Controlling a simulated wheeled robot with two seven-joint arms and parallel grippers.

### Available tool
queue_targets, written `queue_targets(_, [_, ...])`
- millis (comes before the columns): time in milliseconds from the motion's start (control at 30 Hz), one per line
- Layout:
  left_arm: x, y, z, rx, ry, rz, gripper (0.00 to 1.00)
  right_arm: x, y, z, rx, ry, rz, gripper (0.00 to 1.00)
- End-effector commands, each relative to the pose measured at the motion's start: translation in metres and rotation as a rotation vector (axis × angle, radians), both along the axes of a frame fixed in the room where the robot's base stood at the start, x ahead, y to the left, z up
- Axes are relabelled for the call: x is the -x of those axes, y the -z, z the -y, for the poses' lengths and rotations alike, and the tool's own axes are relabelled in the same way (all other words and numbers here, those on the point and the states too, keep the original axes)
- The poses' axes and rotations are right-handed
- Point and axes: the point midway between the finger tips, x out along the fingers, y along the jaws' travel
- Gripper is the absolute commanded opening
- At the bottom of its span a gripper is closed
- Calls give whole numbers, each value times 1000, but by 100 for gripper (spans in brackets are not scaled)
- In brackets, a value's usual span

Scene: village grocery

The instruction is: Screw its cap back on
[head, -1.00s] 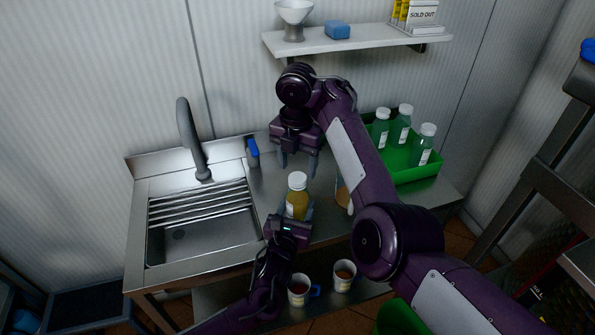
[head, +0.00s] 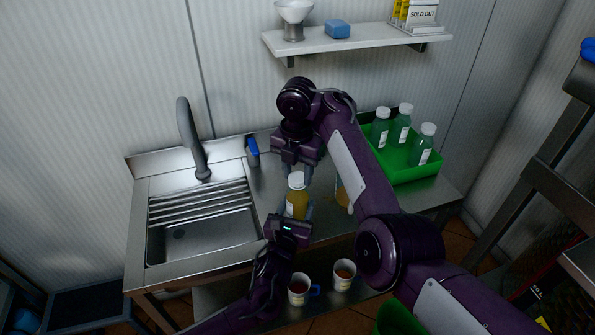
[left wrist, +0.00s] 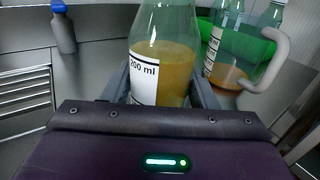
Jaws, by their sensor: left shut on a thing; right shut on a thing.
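A clear bottle (head: 296,204) labelled 200 ml holds amber liquid and stands upright over the steel counter. It also shows in the left wrist view (left wrist: 165,60), where its top is cut off. My left gripper (head: 291,217) is shut on the bottle's body, one finger on each side. A white cap (head: 296,178) sits on top of the bottle; I cannot tell how tightly. My right gripper (head: 297,176) comes down from above and is shut on the cap, its fingers on either side.
A jug (left wrist: 247,50) with a grey handle and some amber liquid stands right of the bottle. A green crate (head: 415,174) holds three capped bottles. A sink (head: 200,238) and a blue-topped bottle (head: 252,150) are left. Two mugs (head: 299,290) (head: 344,275) stand on the lower shelf.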

Motion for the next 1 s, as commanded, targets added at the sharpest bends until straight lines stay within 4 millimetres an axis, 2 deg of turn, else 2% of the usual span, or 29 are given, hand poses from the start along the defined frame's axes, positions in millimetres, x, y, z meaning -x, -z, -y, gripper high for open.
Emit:
queue_targets(133, [0,0,0,1,0,0,0,0,0,0,0,57,1,11])
queue_targets(300, [0,0,0,1,0,0,0,0,1,0,2,397,2,11])
queue_targets(400, [0,0,0,1,-1,0,0,0,0,0,1,536,3,11])
queue_targets(700, [0,0,0,1,-1,0,0,0,0,0,1,569,2,11])
queue_targets(733, [0,0,0,1,-1,0,0,0,0,0,1,569,2,42])
queue_targets(867, [0,0,0,1,-1,0,0,0,0,0,1,568,2,59])
queue_targets(1000, [0,0,0,1,0,0,0,0,0,0,1,567,2,60])
